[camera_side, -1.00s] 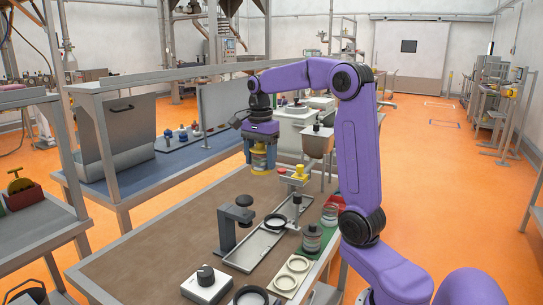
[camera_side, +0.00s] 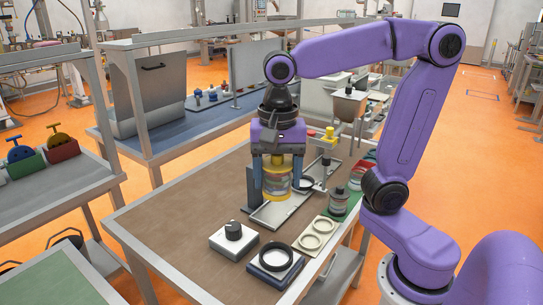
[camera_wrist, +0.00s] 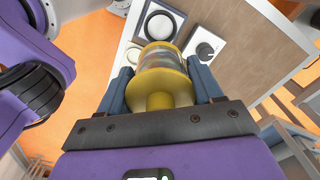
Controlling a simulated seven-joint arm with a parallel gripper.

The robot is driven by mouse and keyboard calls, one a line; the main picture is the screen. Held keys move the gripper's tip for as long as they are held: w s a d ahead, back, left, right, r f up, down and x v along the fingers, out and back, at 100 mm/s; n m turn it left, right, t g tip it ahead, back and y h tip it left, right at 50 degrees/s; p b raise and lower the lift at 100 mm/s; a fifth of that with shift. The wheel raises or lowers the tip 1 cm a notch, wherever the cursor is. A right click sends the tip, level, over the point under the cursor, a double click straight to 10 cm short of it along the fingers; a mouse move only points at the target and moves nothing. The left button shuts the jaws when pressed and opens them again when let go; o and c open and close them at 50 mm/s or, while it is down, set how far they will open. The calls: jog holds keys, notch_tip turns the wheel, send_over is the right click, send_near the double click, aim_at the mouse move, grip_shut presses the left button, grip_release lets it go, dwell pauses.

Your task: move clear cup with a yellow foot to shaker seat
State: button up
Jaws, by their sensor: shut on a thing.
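The clear cup with a yellow foot (camera_side: 275,182) is between the fingers of my gripper (camera_side: 276,187), which is shut on it. It hangs roughly upright over the grey tray area. In the wrist view the cup (camera_wrist: 162,72) fills the space between both fingers (camera_wrist: 163,88), with yellow at its near and far ends. A black ring on a flat dark-edged base (camera_side: 272,270), which looks like the shaker seat, lies at the table's near edge, apart from the cup. This ring base also shows beyond the cup in the wrist view (camera_wrist: 180,16).
A white box with a black knob (camera_side: 233,240) stands left of the ring base. A cream plate with two rings (camera_side: 318,232) lies to its right. A dark-capped jar (camera_side: 339,203) stands behind that plate. The brown tabletop (camera_side: 175,215) at left is clear.

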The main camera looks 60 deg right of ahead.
notch_tip(320, 180, down, 16)
jog(key=shift+w+d+f, duration=0.1)
jog(key=shift+f, duration=0.1)
dwell(0.6)
jog(key=shift+f, duration=1.25)
dwell(1.7)
dwell(0.5)
jog(key=o, duration=1.2)
jog(key=shift+o, duration=0.2)
notch_tip(320, 180, up, 7)
dwell(0.5)
